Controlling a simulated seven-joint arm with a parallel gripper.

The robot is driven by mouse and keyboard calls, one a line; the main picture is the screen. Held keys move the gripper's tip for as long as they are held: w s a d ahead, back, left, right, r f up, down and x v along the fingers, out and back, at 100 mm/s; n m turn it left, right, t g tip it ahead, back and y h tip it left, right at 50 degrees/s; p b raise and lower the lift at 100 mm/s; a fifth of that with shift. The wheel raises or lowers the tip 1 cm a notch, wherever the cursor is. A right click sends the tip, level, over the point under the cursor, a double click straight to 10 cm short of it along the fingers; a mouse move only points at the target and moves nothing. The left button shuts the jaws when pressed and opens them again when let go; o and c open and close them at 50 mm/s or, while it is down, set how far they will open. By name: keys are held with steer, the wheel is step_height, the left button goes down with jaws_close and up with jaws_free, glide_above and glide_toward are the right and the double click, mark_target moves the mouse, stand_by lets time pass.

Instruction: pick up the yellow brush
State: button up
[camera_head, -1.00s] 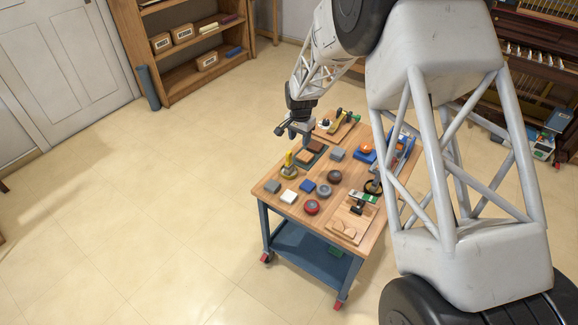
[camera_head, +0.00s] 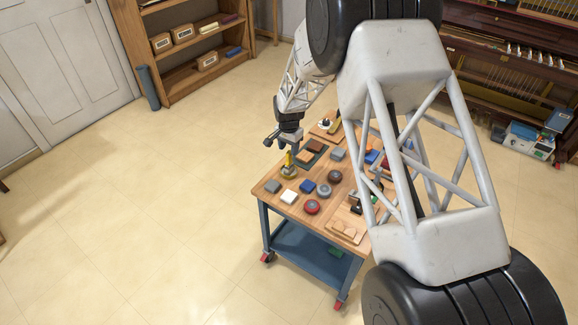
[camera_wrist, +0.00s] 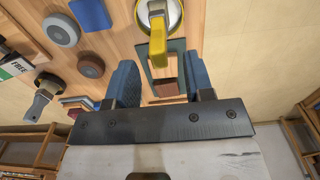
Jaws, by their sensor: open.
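The yellow brush (camera_head: 288,164) stands near the left edge of the wooden table (camera_head: 268,201), its yellow handle pointing up from a round base. In the wrist view the yellow brush (camera_wrist: 158,45) shows at the top centre, its handle tip toward me and its pale round base partly cut off by the frame edge. My gripper (camera_head: 290,143) is above and just behind the brush in the head view. In the wrist view my gripper (camera_wrist: 157,75) has its two blue fingers apart with nothing held between them. The brush lies just beyond the fingertips.
A dark tray (camera_head: 318,157) with brown blocks (camera_head: 314,146) lies below my gripper. Floor is open left of the table.

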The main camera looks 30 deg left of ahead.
mark_target(289, 158)
steer(key=shift+f, duration=0.25)
steer(key=shift+f, duration=2.6)
steer(key=shift+c, duration=0.2)
jaws_close()
